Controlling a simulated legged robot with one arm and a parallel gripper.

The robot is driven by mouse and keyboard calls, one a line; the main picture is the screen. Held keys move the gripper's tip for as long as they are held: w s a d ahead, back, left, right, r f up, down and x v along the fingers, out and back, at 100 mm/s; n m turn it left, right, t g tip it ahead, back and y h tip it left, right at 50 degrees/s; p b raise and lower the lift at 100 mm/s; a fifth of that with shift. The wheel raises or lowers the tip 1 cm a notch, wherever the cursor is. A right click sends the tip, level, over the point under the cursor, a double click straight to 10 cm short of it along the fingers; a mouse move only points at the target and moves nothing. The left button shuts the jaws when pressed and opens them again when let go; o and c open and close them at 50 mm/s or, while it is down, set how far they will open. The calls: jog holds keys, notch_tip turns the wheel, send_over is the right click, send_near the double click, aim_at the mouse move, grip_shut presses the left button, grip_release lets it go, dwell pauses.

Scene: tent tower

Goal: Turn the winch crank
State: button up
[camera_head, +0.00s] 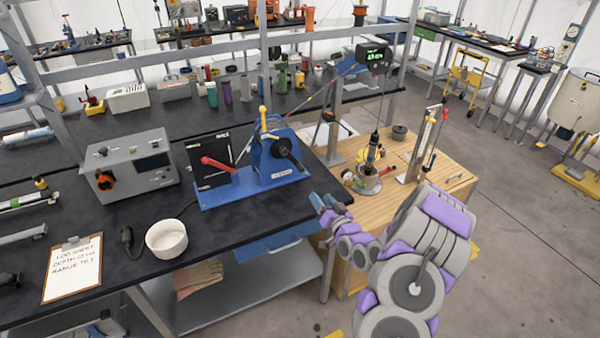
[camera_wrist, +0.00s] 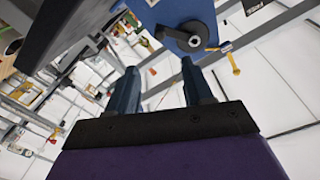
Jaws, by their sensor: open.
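A blue winch (camera_head: 275,165) stands on a blue base plate at the front right of the black bench. Its black crank (camera_head: 286,150) sits on the side facing right. A yellow lever (camera_head: 263,115) sticks up from its top. My gripper (camera_head: 325,203) is beside the bench's right edge, right of and below the winch, touching nothing that I can see. In the wrist view my gripper (camera_wrist: 158,68) has its two fingers apart and empty. The winch's black crank (camera_wrist: 188,37) shows beyond the right fingertip, with a yellow piece (camera_wrist: 231,56) beside it.
A black panel with a red handle (camera_head: 218,165) stands left of the winch. A grey instrument box (camera_head: 130,175), white bowl (camera_head: 166,238) and clipboard (camera_head: 73,268) are on the bench. A wooden cabinet (camera_head: 455,188) with instruments stands behind my arm. Open floor lies at the right.

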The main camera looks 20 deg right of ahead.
jog(key=b, duration=0.1)
send_near(300, 171)
jog(key=shift+w+a, duration=0.15)
jog(key=shift+w, duration=0.2)
jog(key=w, duration=0.2)
jog(key=w+d+b, duration=0.1)
jog(key=w, duration=0.1)
jog(key=w+d, duration=0.1)
jog(key=w, duration=0.1)
jog(key=shift+w+d+f+b, duration=0.1)
jog(key=shift+w+f+b, duration=0.05)
jog(key=shift+w+b, duration=0.2)
jog(key=w, duration=0.1)
jog(key=w+a, duration=0.1)
jog(key=shift+w+a+b, duration=0.15)
jog(key=shift+w+b, duration=0.15)
jog(key=shift+w, duration=0.05)
jog(key=shift+w+a, duration=0.25)
jog(key=shift+w, duration=0.05)
jog(key=shift+w+d, duration=0.1)
jog(key=shift+d, duration=0.6)
jog(key=shift+c, duration=0.9)
jog(key=shift+a, duration=0.45)
jog(key=c, duration=0.7)
jog(key=shift+d, duration=0.15)
grip_shut()
jog(key=shift+r, duration=0.2)
